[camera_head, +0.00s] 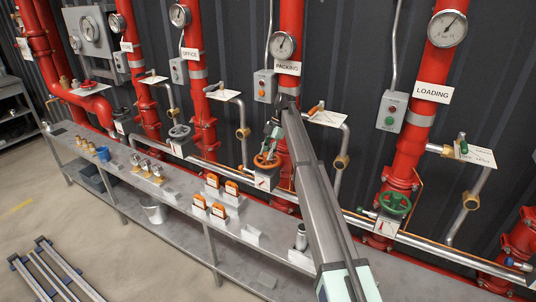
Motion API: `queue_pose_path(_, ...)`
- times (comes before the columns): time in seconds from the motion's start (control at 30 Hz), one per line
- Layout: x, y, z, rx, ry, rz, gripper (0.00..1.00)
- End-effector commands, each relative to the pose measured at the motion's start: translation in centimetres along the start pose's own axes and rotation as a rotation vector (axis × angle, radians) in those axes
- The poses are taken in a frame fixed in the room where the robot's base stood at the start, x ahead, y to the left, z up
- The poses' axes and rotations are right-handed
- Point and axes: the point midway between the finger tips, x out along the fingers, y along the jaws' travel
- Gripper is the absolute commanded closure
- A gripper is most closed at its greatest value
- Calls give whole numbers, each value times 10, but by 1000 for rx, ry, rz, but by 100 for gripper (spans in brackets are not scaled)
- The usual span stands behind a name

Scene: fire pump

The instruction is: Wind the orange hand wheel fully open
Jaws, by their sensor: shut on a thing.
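The orange hand wheel (265,162) sits low on the red pipe labelled PACKING, in the middle of the camera_head view. A small white plate with a red mark (265,181) is just below it. My gripper (271,147) reaches down to the wheel from above and is shut on its upper rim. The fingers are small here, and my arm hides part of the pipe behind it. I cannot tell from this view how far the wheel is turned.
A green hand wheel (396,204) is on the LOADING pipe (412,136) at right, and a grey hand wheel (180,132) is at left. A long grey bench (180,207) below carries orange-topped blocks (213,181) and a metal cylinder (301,237).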

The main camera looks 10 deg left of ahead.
Motion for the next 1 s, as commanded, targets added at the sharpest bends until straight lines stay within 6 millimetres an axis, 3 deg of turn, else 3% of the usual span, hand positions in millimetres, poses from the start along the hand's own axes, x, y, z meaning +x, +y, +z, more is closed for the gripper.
queue_pose_path(0.33,5,-1,-4,-43,7,-25,100)
queue_pose_path(0.7,1,0,-5,-449,8,-193,100)
queue_pose_path(1.0,0,0,-5,-558,6,-235,100)
